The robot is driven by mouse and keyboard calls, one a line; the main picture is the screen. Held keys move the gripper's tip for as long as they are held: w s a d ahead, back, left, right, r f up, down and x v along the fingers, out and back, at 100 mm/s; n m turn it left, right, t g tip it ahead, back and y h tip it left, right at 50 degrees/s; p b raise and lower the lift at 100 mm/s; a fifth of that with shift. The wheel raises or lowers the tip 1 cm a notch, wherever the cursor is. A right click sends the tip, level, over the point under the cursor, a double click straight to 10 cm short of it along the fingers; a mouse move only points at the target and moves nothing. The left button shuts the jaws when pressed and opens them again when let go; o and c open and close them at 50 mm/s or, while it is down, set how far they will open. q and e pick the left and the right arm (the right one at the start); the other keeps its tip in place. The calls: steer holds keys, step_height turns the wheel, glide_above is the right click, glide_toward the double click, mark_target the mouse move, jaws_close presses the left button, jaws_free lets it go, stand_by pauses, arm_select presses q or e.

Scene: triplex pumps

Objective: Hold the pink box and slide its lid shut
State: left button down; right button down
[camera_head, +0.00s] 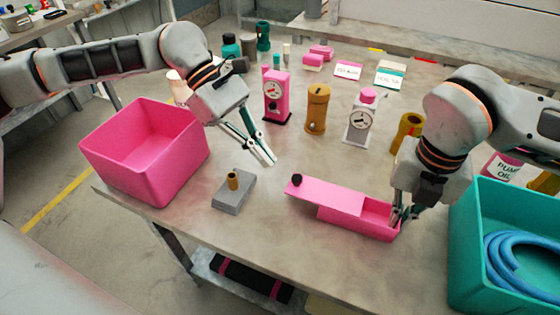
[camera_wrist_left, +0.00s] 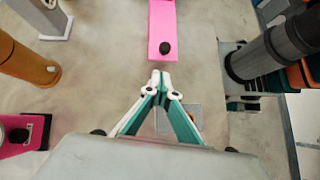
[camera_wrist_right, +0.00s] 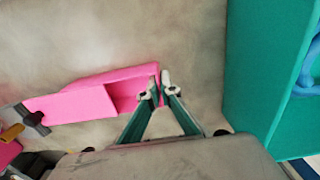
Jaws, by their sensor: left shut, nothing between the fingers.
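The pink box (camera_head: 352,224) lies near the front of the table, its right part uncovered. Its pink lid (camera_head: 335,193) sticks out past the box's left end, with a black knob (camera_head: 297,180) on its far left end. My right gripper (camera_head: 402,213) is at the box's right end. In the right wrist view its fingers (camera_wrist_right: 160,85) straddle the end wall, shut on it. My left gripper (camera_head: 271,160) is shut and empty, behind and left of the knob. In the left wrist view, the fingertips (camera_wrist_left: 160,76) are just short of the knob (camera_wrist_left: 165,47), apart from it.
A grey block (camera_head: 233,194) with a brass piece stands left of the lid. A large pink bin (camera_head: 140,160) is at the left, a teal bin (camera_head: 510,200) with a blue hose at the right. Pink, brown and grey pumps (camera_head: 317,108) stand behind. Bare table surrounds the lid.

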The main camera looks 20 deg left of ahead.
mark_target(333, 198)
arm_select(q)
steer(key=shift+s+d+f, duration=0.1)
steer(key=shift+s+d, duration=0.05)
steer(key=shift+d, duration=0.85)
steer(key=shift+s+d+f, duration=0.1)
steer(key=shift+s+d, duration=0.05)
steer(key=shift+d, duration=0.8)
